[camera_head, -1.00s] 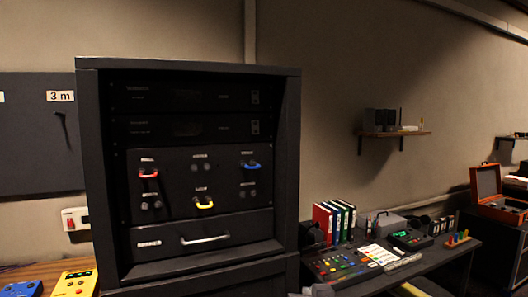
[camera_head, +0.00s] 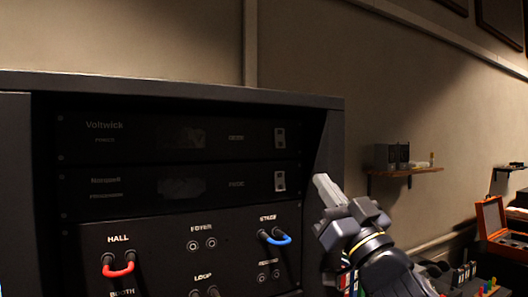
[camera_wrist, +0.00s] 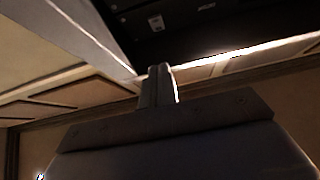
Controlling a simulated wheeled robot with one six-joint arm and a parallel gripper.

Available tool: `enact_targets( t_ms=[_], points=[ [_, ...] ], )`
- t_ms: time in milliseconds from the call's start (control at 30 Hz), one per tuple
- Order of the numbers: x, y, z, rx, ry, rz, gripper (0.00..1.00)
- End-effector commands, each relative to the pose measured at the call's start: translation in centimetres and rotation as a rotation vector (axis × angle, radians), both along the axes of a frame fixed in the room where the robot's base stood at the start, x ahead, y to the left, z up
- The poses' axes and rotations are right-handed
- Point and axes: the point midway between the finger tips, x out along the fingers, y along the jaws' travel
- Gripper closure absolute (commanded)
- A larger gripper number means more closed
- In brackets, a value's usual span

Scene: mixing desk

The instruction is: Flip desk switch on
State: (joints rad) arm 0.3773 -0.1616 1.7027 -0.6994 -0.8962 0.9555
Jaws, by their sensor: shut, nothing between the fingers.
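The top switch (camera_head: 280,138) is on the Voltwick unit, beside a small blurred label that may read DESK. The lower switch (camera_head: 280,181) is on the unit beneath it. I cannot tell which way either is set. My gripper (camera_head: 326,188) is shut and empty, in front of the rack's right side post, right of the lower switch and apart from it. The wrist view shows the closed fingers (camera_wrist: 159,86) below a pale switch (camera_wrist: 155,22) on the dark panel.
The rack's frame (camera_head: 325,120) surrounds the panels. Below the units is a patch panel (camera_head: 160,235) with a red cable loop (camera_head: 118,270) and a blue one (camera_head: 274,239). A wall shelf (camera_head: 408,172) and an orange case (camera_head: 491,215) stand farther right.

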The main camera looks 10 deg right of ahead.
Motion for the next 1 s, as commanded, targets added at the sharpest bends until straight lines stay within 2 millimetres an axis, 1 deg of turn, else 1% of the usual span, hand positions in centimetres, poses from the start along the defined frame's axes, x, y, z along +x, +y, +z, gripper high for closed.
enact_targets(
  t_ms=[300,467,567,900,1000],
  points=[
    [0.0,0.0,0.1,-0.001,0.0,0.001,1.0],
    [0.9,0.3,0.9,0.0,0.0,0.003,1.0],
    [2.2,0.8,2.0,0.002,0.002,0.005,1.0],
    [7.7,2.5,6.6,0.001,0.001,0.003,1.0],
    [9.1,3.0,6.2,0.002,0.004,0.002,1.0]
  ],
)
